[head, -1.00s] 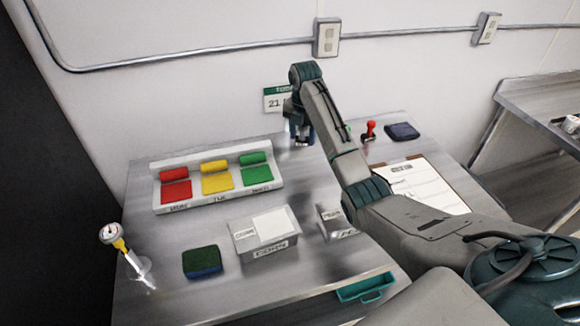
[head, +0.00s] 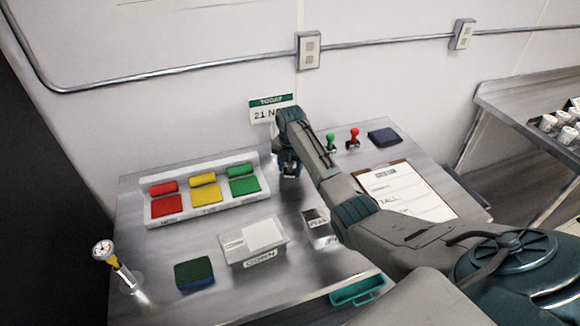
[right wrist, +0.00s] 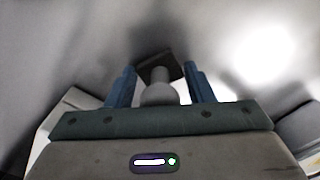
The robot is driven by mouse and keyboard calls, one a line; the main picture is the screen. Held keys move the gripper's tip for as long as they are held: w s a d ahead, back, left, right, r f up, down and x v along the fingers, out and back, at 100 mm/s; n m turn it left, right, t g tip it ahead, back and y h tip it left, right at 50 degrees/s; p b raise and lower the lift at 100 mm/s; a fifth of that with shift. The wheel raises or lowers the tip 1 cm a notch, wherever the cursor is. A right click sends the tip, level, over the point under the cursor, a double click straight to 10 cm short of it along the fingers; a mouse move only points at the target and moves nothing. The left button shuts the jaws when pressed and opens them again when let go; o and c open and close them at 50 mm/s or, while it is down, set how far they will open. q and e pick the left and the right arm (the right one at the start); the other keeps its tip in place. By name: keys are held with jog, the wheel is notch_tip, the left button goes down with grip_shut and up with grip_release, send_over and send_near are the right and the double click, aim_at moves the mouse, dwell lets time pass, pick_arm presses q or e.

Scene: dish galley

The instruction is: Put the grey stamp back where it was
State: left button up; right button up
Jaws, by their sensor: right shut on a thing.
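The grey stamp (right wrist: 158,94) is between the two blue fingers of my right gripper (right wrist: 160,88) in the right wrist view. Its rounded grey handle is near the palm and its dark square base points away from it. In the head view my right gripper (head: 289,170) is over the back middle of the steel table, right of the ink tray. The stamp is hard to make out there, and I cannot tell whether it touches the table. A green stamp (head: 331,142) and a red stamp (head: 354,139) stand to the gripper's right. My left gripper is not in view.
The ink tray (head: 258,205) holds red, yellow and green pads. A dark blue pad (head: 383,137) and a clipboard (head: 405,190) lie at right. Labelled boxes (head: 253,243), a green sponge-like block (head: 194,274) and a gauge (head: 104,251) are nearer the front.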

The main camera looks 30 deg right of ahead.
jog(key=shift+f, duration=0.1)
jog(key=o, duration=0.8)
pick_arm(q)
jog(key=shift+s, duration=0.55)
pick_arm(e)
notch_tip(320, 180, up, 9)
jog(key=b, duration=0.3)
notch_tip(320, 180, up, 3)
jog(key=shift+f+p, duration=0.15)
jog(key=shift+p, duration=0.75)
pick_arm(q)
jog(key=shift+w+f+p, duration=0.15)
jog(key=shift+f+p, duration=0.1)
jog(key=shift+p, duration=0.1)
pick_arm(e)
jog(key=shift+s+r, duration=0.1)
jog(key=shift+r, duration=0.25)
